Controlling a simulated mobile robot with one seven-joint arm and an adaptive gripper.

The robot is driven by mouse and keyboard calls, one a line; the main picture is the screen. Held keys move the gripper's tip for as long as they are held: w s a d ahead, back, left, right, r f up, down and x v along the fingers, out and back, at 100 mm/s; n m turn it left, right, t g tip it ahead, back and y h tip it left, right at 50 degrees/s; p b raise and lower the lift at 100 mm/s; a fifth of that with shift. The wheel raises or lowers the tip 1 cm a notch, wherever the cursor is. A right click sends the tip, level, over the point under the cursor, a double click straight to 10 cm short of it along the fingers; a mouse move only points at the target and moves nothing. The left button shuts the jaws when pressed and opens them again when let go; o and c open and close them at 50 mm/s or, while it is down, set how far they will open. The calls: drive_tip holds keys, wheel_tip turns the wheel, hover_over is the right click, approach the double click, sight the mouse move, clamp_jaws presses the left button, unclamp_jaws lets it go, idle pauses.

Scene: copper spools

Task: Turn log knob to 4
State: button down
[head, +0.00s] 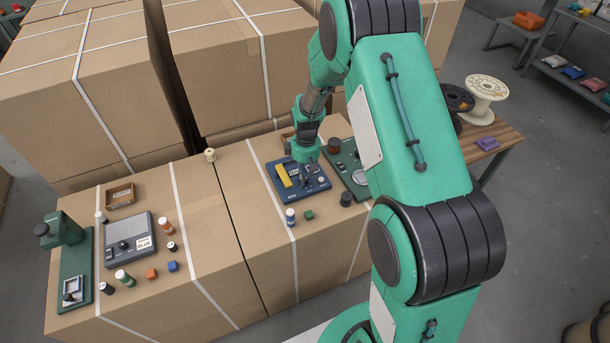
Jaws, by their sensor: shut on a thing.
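A blue control panel (311,194) lies on the cardboard-box top, right of centre, with a yellow bar (284,175) on its left part and several small controls. My gripper (306,172) points down over the middle of this panel, its fingers shut on a small dark knob there. The fingers and my wrist hide most of this knob. Its markings and pointer are too small to read, so I cannot tell its setting.
A white-and-blue bottle (291,217), green cube (309,215) and dark cylinder (346,199) stand in front. A grey box with a knob (129,257) sits further left. Taped cartons (228,62) rise behind.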

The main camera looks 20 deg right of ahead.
sight(306, 179)
drive_tip(key=m+p, duration=0.2)
drive_tip(key=m, duration=0.3)
drive_tip(key=shift+m, duration=0.3)
drive_tip(key=m+p, duration=0.2)
drive_tip(key=m, duration=0.4)
drive_tip(key=shift+s, duration=0.1)
drive_tip(key=m+p, duration=0.1)
drive_tip(key=m, duration=0.4)
drive_tip(key=shift+m, duration=0.4)
drive_tip(key=m+p, duration=0.1)
drive_tip(key=m, duration=0.4)
drive_tip(key=shift+t, duration=0.3)
drive_tip(key=c, duration=1.6)
unclamp_jaws()
drive_tip(key=shift+o, duration=0.2)
drive_tip(key=shift+r, duration=0.1)
wheel_tip(306, 179, up, 12)
drive_tip(key=shift+s, duration=0.15)
